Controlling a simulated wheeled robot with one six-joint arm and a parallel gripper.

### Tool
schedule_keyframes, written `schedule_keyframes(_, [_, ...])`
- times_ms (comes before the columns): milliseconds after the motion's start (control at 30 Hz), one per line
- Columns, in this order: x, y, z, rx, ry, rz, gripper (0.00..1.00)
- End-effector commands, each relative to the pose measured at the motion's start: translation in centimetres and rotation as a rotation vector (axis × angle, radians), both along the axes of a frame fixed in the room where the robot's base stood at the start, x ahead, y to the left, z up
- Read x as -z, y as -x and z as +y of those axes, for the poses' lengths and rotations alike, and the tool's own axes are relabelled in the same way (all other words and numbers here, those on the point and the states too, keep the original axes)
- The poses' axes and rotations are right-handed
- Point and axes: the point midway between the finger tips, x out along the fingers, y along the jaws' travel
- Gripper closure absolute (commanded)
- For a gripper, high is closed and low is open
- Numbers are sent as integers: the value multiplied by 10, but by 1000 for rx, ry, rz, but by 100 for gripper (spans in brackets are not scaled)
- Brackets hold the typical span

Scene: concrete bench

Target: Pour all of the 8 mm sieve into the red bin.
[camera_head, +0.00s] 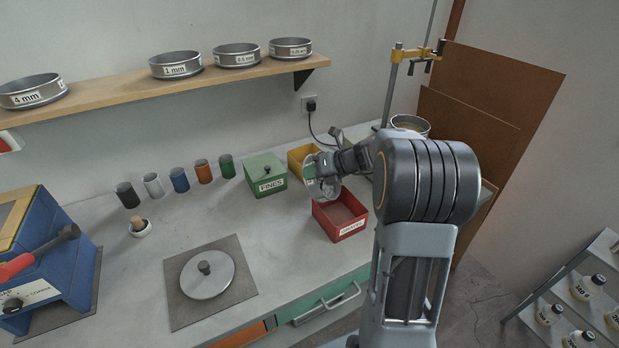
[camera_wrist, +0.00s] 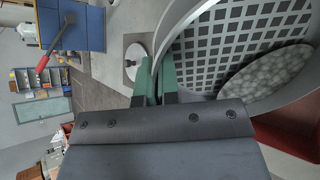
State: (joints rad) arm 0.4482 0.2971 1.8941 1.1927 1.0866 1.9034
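My gripper (camera_wrist: 156,78) is shut on the rim of a metal sieve (camera_wrist: 245,25) with a coarse square-hole mesh. A grey patch of gravel (camera_wrist: 265,72) lies inside it, towards the lower right in the wrist view. The sieve's size label is not readable. In the head view the sieve (camera_head: 323,183) looks steeply tilted and hangs over the back left part of the red bin (camera_head: 341,228). The bin stands on the bench with its label facing front. Its visible floor looks bare. The bin also shows at the lower right of the wrist view (camera_wrist: 295,143).
A lidded green FINES box (camera_head: 265,180) and a yellow bin (camera_head: 300,153) stand close behind the red bin. Several coloured jars line the wall. A shelf (camera_head: 130,97) holds labelled sieves.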

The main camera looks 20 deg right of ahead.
Motion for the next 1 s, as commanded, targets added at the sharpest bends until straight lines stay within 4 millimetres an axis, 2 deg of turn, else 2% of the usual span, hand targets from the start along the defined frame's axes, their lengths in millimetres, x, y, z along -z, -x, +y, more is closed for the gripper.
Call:
schedule_keyframes(367, [1,6,-8,1,-75,-61,100])
schedule_keyframes(1000, [1,25,-32,2,-293,-237,100])
